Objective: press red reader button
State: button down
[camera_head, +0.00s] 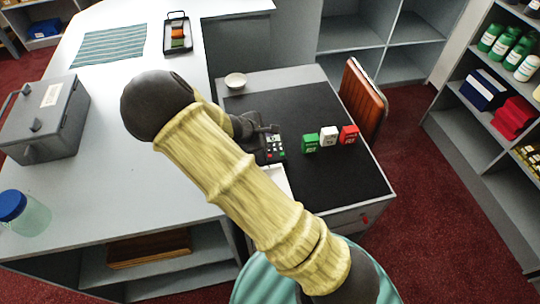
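The card reader (274,147) is a small dark device with a light screen and small coloured keys, lying on the black mat. A red spot and a green spot show low on its face, too small to tell clearly. My gripper (268,129) is dark and sits just above and behind the reader's far end, at the end of my yellow arm. Whether it touches the reader cannot be told. Its fingers are small and partly hidden by the arm, so their opening is unclear.
Green (310,144), white (329,137) and red (349,136) blocks stand right of the reader on the black mat (340,180). A brown chair (362,98) stands at the right edge. A grey box (45,118) is on the left counter.

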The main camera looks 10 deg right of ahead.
jog(key=b, duration=0.7)
send_over(270, 156)
jog(key=f, duration=0.5)
jog(key=a+f, duration=0.1)
jog(key=f, duration=0.2)
jog(key=shift+s, duration=0.15)
jog(key=shift+f+b, duration=0.35)
jog(key=shift+f, duration=0.05)
dwell(1.1)
jog(key=shift+f+b, duration=0.45)
jog(key=shift+b, duration=0.15)
jog(key=shift+f+b, duration=0.3)
jog(key=shift+b, duration=0.1)
dwell(0.7)
jog(key=shift+r, duration=0.15)
jog(key=shift+r+p, duration=0.55)
jog(key=shift+r, duration=0.1)
